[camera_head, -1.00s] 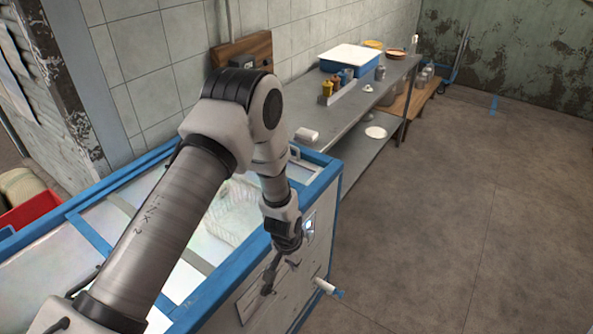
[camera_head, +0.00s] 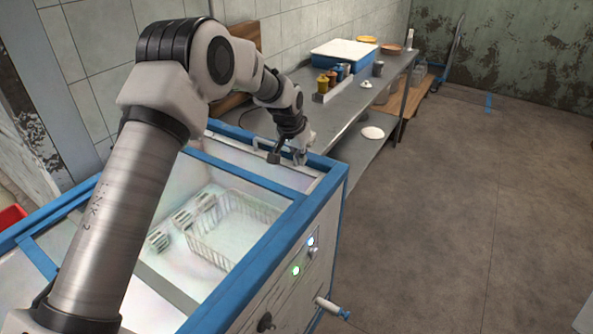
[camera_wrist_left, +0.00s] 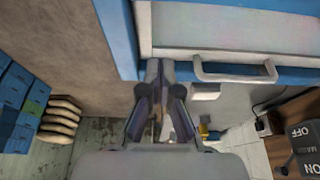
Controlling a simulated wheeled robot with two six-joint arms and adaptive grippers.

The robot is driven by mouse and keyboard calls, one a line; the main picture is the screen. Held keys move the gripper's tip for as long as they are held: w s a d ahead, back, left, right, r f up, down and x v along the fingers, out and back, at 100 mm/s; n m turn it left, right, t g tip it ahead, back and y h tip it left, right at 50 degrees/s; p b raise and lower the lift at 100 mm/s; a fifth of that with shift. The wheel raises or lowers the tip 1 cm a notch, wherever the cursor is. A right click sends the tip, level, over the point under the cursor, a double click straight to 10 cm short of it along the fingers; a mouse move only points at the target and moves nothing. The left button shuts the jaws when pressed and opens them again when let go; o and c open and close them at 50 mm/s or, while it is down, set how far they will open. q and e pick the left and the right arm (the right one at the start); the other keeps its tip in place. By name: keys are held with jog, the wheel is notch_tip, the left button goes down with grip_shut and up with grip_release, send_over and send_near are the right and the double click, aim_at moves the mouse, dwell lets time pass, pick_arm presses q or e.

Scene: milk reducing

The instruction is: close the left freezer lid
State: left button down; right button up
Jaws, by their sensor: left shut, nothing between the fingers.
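The chest freezer (camera_head: 330,205) has a blue rim and white walls. A blue-framed glass lid (camera_head: 250,178) shows at its far end, with a pale handle (camera_wrist_left: 235,73) near the rim. How far this lid is slid is hard to tell. My left gripper (camera_head: 287,156) is over the far end, close to that handle. In the left wrist view the shut, empty fingers (camera_wrist_left: 160,72) are just left of the handle, apart from its bar; contact with the freezer edge cannot be told. My arm hides part of the near lid area. My right gripper is not in view.
A wire basket (camera_head: 232,235) and white cartons (camera_head: 183,217) lie inside the freezer. A steel table (camera_head: 345,110) with a blue tray (camera_head: 343,58) and bottles stands just beyond. A tiled wall is behind; the floor at right is clear.

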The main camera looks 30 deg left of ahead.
aim_at(299, 190)
pick_arm(q)
jog(key=x, duration=0.3)
jog(key=p+x, duration=0.1)
jog(key=x, duration=0.2)
jog(key=p+x, duration=0.1)
jog(key=x, duration=0.2)
jog(key=shift+w+a+r, duration=0.1)
jog(key=shift+a, duration=0.25)
jog(key=s+p, duration=0.2)
jog(key=s, duration=0.1)
jog(key=shift+s+a+f, duration=0.15)
jog(key=shift+s+f, duration=0.1)
jog(key=shift+s, duration=0.3)
jog(key=shift+w+f, duration=0.1)
